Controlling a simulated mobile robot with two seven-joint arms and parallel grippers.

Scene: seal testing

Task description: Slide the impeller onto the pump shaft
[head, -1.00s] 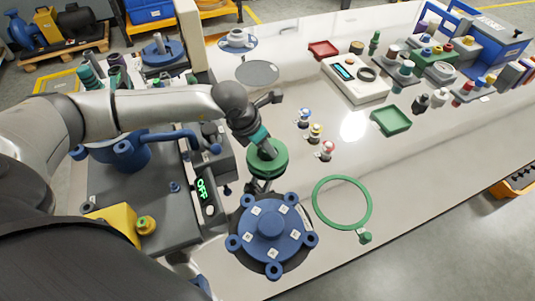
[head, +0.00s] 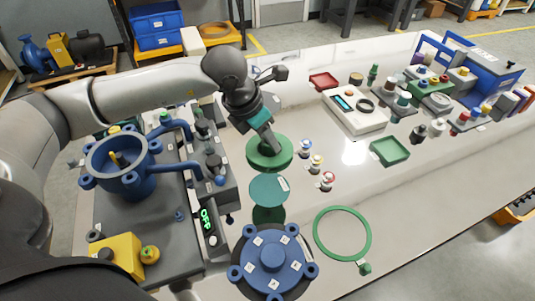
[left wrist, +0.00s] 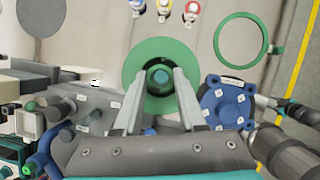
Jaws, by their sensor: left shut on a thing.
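My left gripper (head: 270,146) is shut on the hub of the green impeller (head: 283,155), a round disc held roughly level above the table. In the left wrist view the green disc (left wrist: 160,53) spreads around the fingers (left wrist: 160,90), with its hub between them. The blue pump casing (head: 128,180) stands open at the left in the head view. The short brass-coloured pump shaft (head: 114,158) shows inside it. The impeller is to the right of the casing and apart from it. My right gripper is not seen.
A blue cover (head: 270,254) and a green ring (head: 343,208) lie nearer. A grey unit reading OFF (head: 207,218) stands between casing and disc. Several small bottles stand to the right.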

